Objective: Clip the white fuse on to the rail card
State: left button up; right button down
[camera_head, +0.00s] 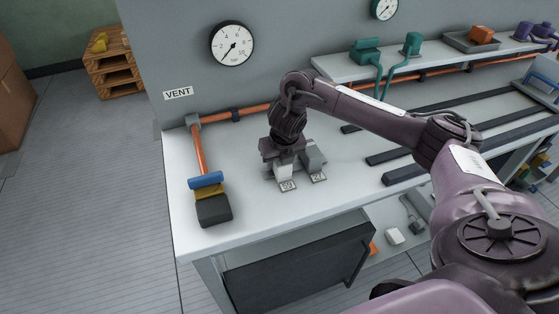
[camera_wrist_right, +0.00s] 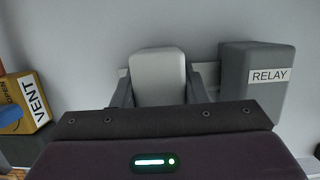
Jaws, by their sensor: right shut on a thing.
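My right gripper (camera_head: 284,160) points down over the front part of the workbench. It is shut on the white fuse (camera_head: 283,172), a pale block that also shows between the two fingers in the right wrist view (camera_wrist_right: 158,75). A grey block (camera_head: 315,158) stands just right of the fuse; in the right wrist view it is labelled RELAY (camera_wrist_right: 253,95). Small number tags (camera_head: 288,186) lie in front of both blocks. A pale strip shows behind the blocks in the right wrist view; whether the fuse is seated on it cannot be told. My left gripper is not in view.
A damper with a blue handle (camera_head: 206,180) and dark end (camera_head: 214,210) stands left on the bench (camera_head: 245,215), below an orange pipe (camera_head: 198,150). Dark rails (camera_head: 415,145) lie to the right. A shelf (camera_head: 350,68) with teal parts is behind. The bench's front middle is clear.

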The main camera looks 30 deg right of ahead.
jog(key=shift+s+f, duration=0.2)
jog(key=shift+f, duration=0.2)
jog(key=c, duration=1.1)
grip_release()
jog(key=shift+a, duration=0.1)
jog(key=o, duration=0.3)
jog(key=shift+a, duration=0.1)
jog(key=shift+o, duration=0.2)
jog(key=shift+d+f, duration=0.1)
jog(key=shift+d, duration=0.1)
jog(key=shift+r, duration=0.45)
jog(key=p+v, duration=0.1)
jog(key=v, duration=0.1)
jog(key=p+v, duration=0.1)
jog(key=v, duration=0.2)
jog(key=p+v, duration=0.2)
jog(key=shift+w+a+r, duration=0.15)
jog(key=shift+a+r, duration=0.2)
jog(key=shift+r, duration=0.1)
